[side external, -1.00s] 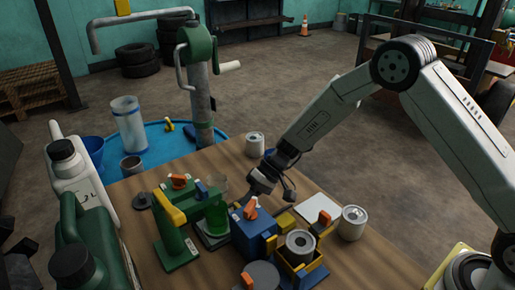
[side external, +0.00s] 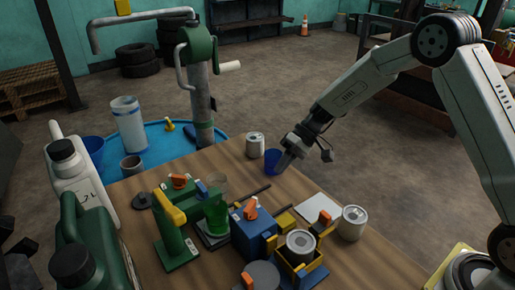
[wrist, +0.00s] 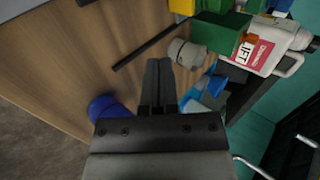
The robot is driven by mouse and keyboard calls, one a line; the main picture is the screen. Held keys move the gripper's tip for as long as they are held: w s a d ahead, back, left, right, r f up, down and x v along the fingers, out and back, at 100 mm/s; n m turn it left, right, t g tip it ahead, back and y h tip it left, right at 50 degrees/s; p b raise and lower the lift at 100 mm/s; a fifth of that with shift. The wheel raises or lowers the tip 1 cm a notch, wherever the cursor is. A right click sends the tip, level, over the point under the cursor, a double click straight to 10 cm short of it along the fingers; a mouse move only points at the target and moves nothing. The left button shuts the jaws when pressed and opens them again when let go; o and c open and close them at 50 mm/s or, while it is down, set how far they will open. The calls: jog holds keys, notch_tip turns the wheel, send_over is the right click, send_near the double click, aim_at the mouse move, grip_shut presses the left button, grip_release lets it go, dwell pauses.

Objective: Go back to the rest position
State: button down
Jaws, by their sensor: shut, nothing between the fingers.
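My gripper (side external: 284,163) is raised over the far right part of the wooden table (side external: 150,205), its fingers pointing down. In the wrist view its two dark fingers (wrist: 158,76) lie together with nothing between them. In the side view the fingertips overlap a blue cup (side external: 271,159) from this angle. I cannot tell the exact gap. The cup also shows left of my fingers in the wrist view (wrist: 105,107).
A can (side external: 255,145) stands left of my gripper. A dark rod (side external: 254,195) lies nearer the camera. Blue block (side external: 252,238), green stand (side external: 174,243), yellow-blue holder (side external: 301,271) and another can (side external: 352,223) crowd the front. A white pad (side external: 318,208) lies flat.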

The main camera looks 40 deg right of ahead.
jog(key=shift+d+r, duration=0.2)
jog(key=shift+d, duration=0.05)
jog(key=shift+s, duration=0.1)
jog(key=s+d+h, duration=0.1)
jog(key=s+h, duration=0.2)
jog(key=s, duration=0.3)
jog(key=s+d+t+h, duration=0.1)
jog(key=s+d+h, duration=0.1)
jog(key=s, duration=0.4)
jog(key=s+d+r+t+h, duration=0.1)
jog(key=s+d+h, duration=0.1)
jog(key=s+h, duration=0.2)
jog(key=shift+s+d+r, duration=0.1)
jog(key=shift+s, duration=0.85)
jog(key=shift+s+d+t, duration=0.1)
jog(key=shift+s+t, duration=0.2)
jog(key=shift+s, duration=0.45)
